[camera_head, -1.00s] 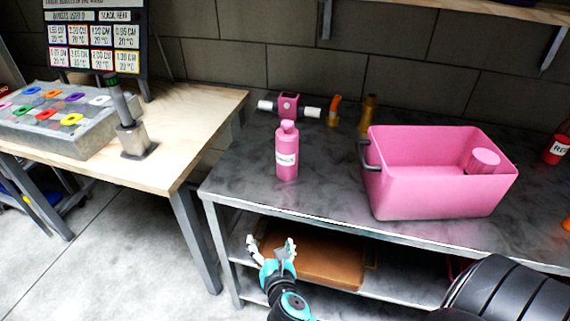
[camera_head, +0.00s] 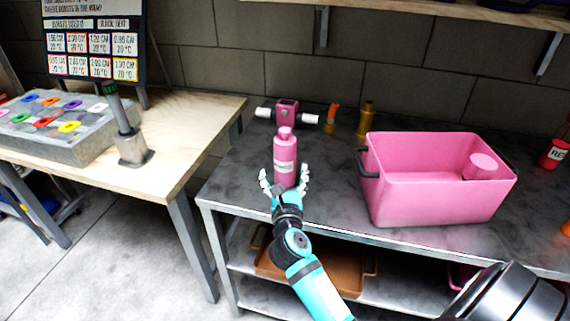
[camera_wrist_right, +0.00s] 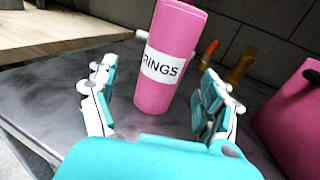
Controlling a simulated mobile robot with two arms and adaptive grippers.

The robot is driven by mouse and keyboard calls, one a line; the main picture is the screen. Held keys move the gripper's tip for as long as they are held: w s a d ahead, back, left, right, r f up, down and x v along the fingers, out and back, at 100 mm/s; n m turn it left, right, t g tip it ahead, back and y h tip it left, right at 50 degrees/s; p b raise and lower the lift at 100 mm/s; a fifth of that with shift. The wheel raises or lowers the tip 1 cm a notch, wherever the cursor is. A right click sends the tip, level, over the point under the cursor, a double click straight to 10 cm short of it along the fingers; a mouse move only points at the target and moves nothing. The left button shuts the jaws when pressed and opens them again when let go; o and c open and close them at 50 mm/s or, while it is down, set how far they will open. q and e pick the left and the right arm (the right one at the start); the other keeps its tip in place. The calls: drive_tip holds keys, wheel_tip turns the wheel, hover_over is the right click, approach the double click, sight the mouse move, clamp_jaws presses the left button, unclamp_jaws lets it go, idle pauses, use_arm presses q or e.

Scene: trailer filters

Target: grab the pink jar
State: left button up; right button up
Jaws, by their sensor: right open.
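A pink jar (camera_head: 285,158) with a white label stands upright on the dark metal table, near its left end. In the right wrist view the jar (camera_wrist_right: 168,58) shows the letters "RINGS" on its label and stands between and just beyond the fingers. My right gripper (camera_head: 284,182) is open at the near side of the jar, with a finger on either side of its lower part. In the right wrist view the open fingers of the right gripper (camera_wrist_right: 157,100) show gaps to the jar on both sides. My left gripper is not in view.
A pink bin (camera_head: 430,205) with a pink cylinder (camera_head: 481,166) inside stands to the right. Behind the jar are a pink device (camera_head: 287,112) with white ends and small orange and brass bottles (camera_head: 366,119).

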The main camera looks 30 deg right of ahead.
sight(285, 169)
drive_tip(key=x, duration=0.5)
drive_tip(key=shift+w+d+f, duration=0.2)
drive_tip(key=shift+d+f, duration=0.05)
drive_tip(key=shift+d, duration=0.2)
drive_tip(key=c, duration=1.3)
